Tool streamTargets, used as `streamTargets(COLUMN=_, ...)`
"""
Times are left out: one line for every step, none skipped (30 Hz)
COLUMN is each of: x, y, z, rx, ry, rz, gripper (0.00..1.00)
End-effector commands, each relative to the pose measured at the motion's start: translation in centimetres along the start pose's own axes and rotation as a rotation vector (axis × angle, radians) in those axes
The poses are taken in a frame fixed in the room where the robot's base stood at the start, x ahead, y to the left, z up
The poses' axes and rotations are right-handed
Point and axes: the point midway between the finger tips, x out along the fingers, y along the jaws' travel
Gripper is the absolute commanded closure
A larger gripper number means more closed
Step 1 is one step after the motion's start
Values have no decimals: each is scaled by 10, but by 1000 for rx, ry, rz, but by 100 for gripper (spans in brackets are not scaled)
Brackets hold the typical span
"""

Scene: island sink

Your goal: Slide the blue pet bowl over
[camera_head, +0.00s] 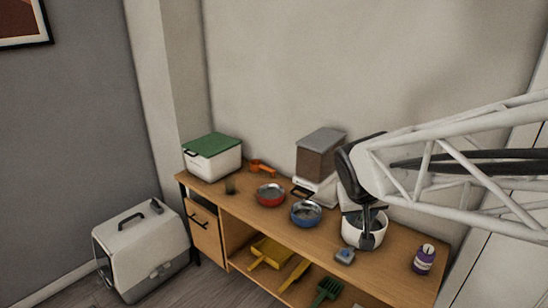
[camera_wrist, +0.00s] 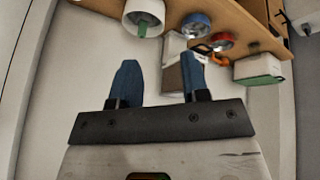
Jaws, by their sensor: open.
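The blue pet bowl (camera_head: 306,221) sits on the wooden bench top, just right of the red bowl (camera_head: 270,202). Its inside looks grey and metallic. In the wrist view the blue bowl (camera_wrist: 196,25) shows at the top, beyond my fingers. My gripper (camera_head: 368,222) points down over the white round container (camera_head: 351,238), to the right of the blue bowl and apart from it. In the wrist view my gripper (camera_wrist: 160,76) has its two blue fingers spread with nothing between them. The head view does not show whether the fingers touch the white container.
A food dispenser (camera_head: 320,155) stands behind the bowls. An orange scoop (camera_head: 262,168) and a green-lidded box (camera_head: 212,160) are at left. A small blue-grey item (camera_head: 345,256) and a purple bottle (camera_head: 424,260) are at right. A pet carrier (camera_head: 142,250) is on the floor.

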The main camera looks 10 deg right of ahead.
Motion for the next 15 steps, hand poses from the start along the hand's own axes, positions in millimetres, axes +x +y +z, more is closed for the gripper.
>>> streamTargets(x=7, y=2, z=-9, rx=-2, ry=11, rz=8, gripper=58)
streamTargets(x=10, y=3, z=-15, rx=-2, ry=20, rz=12, gripper=58)
streamTargets(x=15, y=5, z=-22, rx=-3, ry=30, rz=18, gripper=58)
streamTargets(x=19, y=6, z=-27, rx=-5, ry=39, rz=21, gripper=58)
streamTargets(x=22, y=7, z=-32, rx=-5, ry=47, rz=25, gripper=58)
streamTargets(x=27, y=8, z=-39, rx=-7, ry=58, rz=29, gripper=58)
streamTargets(x=31, y=9, z=-44, rx=-8, ry=67, rz=32, gripper=58)
streamTargets(x=34, y=10, z=-49, rx=-10, ry=74, rz=35, gripper=58)
streamTargets(x=40, y=12, z=-56, rx=-11, ry=85, rz=38, gripper=58)
streamTargets(x=44, y=13, z=-60, rx=-14, ry=93, rz=40, gripper=58)
streamTargets(x=47, y=14, z=-66, rx=-15, ry=102, rz=42, gripper=58)
streamTargets(x=52, y=15, z=-72, rx=-17, ry=112, rz=44, gripper=58)
streamTargets(x=56, y=15, z=-78, rx=-20, ry=121, rz=45, gripper=58)
streamTargets(x=60, y=16, z=-82, rx=-21, ry=129, rz=46, gripper=58)
streamTargets(x=66, y=17, z=-88, rx=-24, ry=139, rz=47, gripper=58)
